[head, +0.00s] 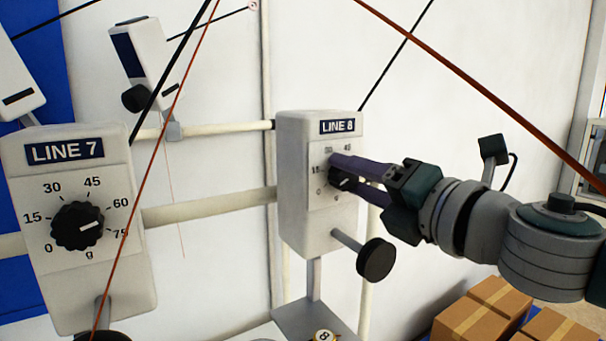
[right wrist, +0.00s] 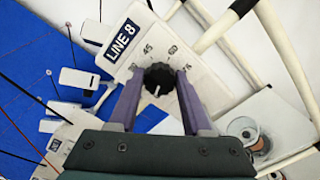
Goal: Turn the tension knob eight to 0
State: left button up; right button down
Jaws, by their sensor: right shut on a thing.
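The LINE 8 box (head: 306,224) is white, with a dial plate and a small black tension knob (head: 343,181) at its upper right. My right gripper (head: 337,172) reaches in from the right, its purple fingers shut on the knob. In the right wrist view the knob (right wrist: 159,76) sits between the two fingertips. Its white mark points down in that picture, toward the dial's lower left, where the 0 stands in the head view. Fingers hide parts of the scale, so the exact reading is unclear. My left gripper is not in view.
The LINE 7 box (head: 134,276) stands at the left with a like knob (head: 77,226). A black round knob (head: 376,260) on a rod juts out below the dial of LINE 8. Thin rods and lines cross above. Cardboard boxes (head: 466,326) lie at lower right.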

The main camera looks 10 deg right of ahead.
jog(key=shift+n, duration=1.1)
jog(key=shift+c, duration=1.7)
grip_release()
